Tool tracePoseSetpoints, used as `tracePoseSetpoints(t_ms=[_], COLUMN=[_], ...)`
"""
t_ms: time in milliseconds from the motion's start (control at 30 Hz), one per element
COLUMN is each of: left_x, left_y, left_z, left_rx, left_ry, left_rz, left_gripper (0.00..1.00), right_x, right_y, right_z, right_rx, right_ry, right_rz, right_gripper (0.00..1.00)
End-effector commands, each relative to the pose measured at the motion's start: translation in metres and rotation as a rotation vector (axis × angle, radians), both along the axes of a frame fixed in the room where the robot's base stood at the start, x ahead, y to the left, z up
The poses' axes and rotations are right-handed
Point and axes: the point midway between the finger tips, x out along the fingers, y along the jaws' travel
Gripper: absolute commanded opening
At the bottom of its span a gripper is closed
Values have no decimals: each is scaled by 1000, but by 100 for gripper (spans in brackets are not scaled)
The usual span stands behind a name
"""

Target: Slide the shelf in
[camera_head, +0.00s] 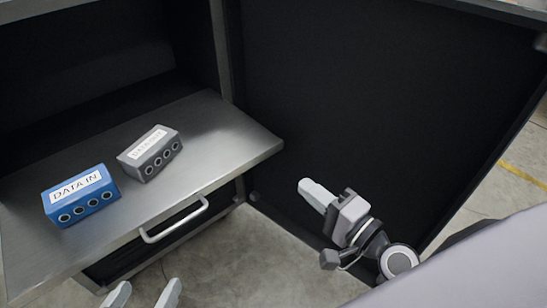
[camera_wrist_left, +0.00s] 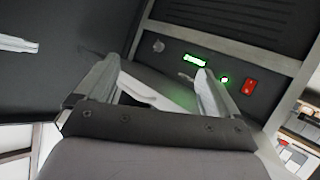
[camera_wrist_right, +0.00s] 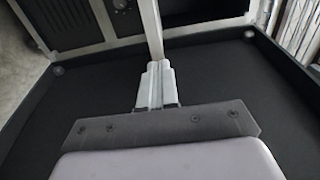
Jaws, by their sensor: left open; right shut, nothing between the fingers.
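The metal shelf (camera_head: 225,135) stands pulled out of the dark cabinet, with a bar handle (camera_head: 175,222) on its front edge. A blue DATA IN box (camera_head: 82,196) and a grey box (camera_head: 150,155) rest on it. My left gripper (camera_head: 143,294) is open, its fingertips at the bottom edge of the head view, in front of the shelf and below the handle. Its spread fingers also show in the left wrist view (camera_wrist_left: 158,68). My right gripper (camera_head: 312,192) is shut and empty, right of the shelf, before the black panel. Its closed fingers show in the right wrist view (camera_wrist_right: 156,75).
A large black panel (camera_head: 350,90), seemingly an open door, stands right of the shelf. The concrete floor (camera_head: 250,255) is bare below the shelf. The left wrist view shows a panel with a green display (camera_wrist_left: 194,60) and red switch (camera_wrist_left: 249,88).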

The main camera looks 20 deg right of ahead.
Motion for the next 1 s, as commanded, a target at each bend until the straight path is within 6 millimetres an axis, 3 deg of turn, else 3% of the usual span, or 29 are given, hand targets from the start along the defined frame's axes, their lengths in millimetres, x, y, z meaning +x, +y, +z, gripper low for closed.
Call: tracePoseSetpoints(t_ms=[600,1000], left_x=[-1,-1], left_y=[6,4], left_z=[1,0], left_rx=[36,27], left_ry=[-3,1], left_rz=[11,8], left_gripper=[96,96], right_x=[88,107], right_y=[29,35], right_z=[0,-1], right_rx=[1,-3], right_ry=[-1,1], right_rz=[0,0], right_gripper=[0,0])
